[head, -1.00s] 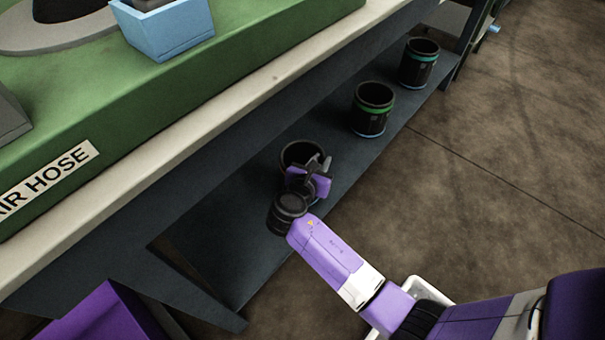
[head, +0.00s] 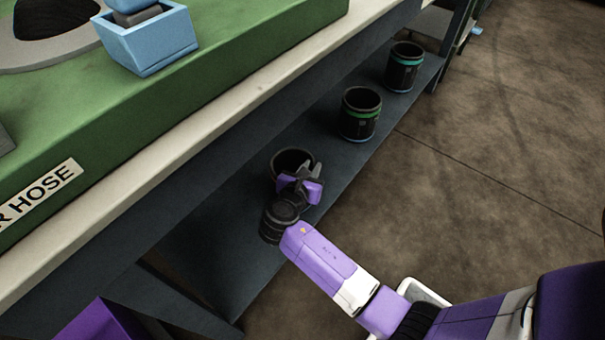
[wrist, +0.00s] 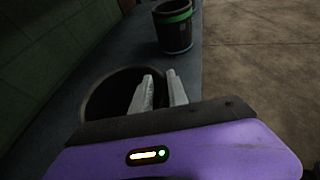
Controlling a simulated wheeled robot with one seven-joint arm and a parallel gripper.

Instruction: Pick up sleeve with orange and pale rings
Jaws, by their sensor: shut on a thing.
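A black open-topped sleeve (head: 281,159) stands upright on the dark lower shelf, the nearest in the row. My gripper covers its side, so I cannot make out its ring colours. In the wrist view its dark round mouth (wrist: 95,100) shows beside the fingers. My gripper (head: 311,171) is at the sleeve's right side with its fingers at the rim, shut on the wall. The fingertips also show in the wrist view (wrist: 162,86), close together at the right part of the rim.
A sleeve with a green ring (head: 360,115) and one with a teal ring (head: 404,68) stand farther along the shelf (head: 335,180). The green bench top (head: 235,50) overhangs at the left, carrying a blue box (head: 150,45). The brown floor (head: 480,180) at the right is clear.

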